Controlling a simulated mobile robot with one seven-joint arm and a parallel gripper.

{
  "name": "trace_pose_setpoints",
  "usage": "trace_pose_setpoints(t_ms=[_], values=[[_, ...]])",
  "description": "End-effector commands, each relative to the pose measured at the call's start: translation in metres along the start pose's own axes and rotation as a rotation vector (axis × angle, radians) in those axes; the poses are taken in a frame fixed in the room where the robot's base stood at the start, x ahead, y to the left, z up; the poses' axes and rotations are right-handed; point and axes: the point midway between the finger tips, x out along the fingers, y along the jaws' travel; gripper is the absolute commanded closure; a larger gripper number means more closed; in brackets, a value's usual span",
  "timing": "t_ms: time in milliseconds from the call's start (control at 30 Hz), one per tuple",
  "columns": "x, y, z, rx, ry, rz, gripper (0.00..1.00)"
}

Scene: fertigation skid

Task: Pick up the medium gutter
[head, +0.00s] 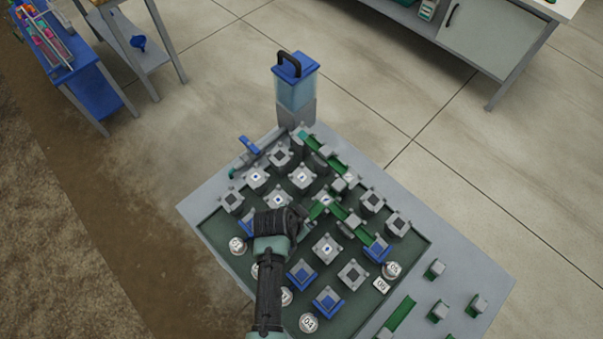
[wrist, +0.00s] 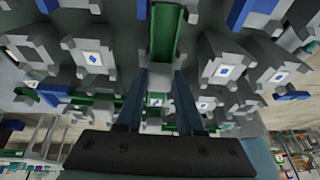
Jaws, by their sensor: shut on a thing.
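A green gutter with a grey block on it (wrist: 163,38) runs away from my gripper in the wrist view. My gripper (wrist: 158,78) is shut on its grey block, one dark finger on each side. In the head view my gripper (head: 300,212) is low over the board among the grey posts, and my dark wrist hides its fingertips. Green gutter pieces (head: 351,219) run beside it to the right, and another (head: 310,141) lies at the back of the board. I cannot tell from size alone which is the medium one.
Square posts (head: 327,249) and blue-marked holders (head: 328,300) crowd the dark green board (head: 235,265). Numbered round discs (head: 309,322) stand near its front. A blue-topped tank (head: 296,88) rises at the back corner. Another green gutter (head: 399,316) and grey blocks (head: 438,312) lie on the right ledge.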

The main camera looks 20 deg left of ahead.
Motion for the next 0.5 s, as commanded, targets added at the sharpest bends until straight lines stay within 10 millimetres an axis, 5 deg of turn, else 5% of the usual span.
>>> trace_pose_setpoints(t_ms=[500], values=[[-0.053, -0.006, -0.023, 0.001, 0.002, -0.003, 1.00]])
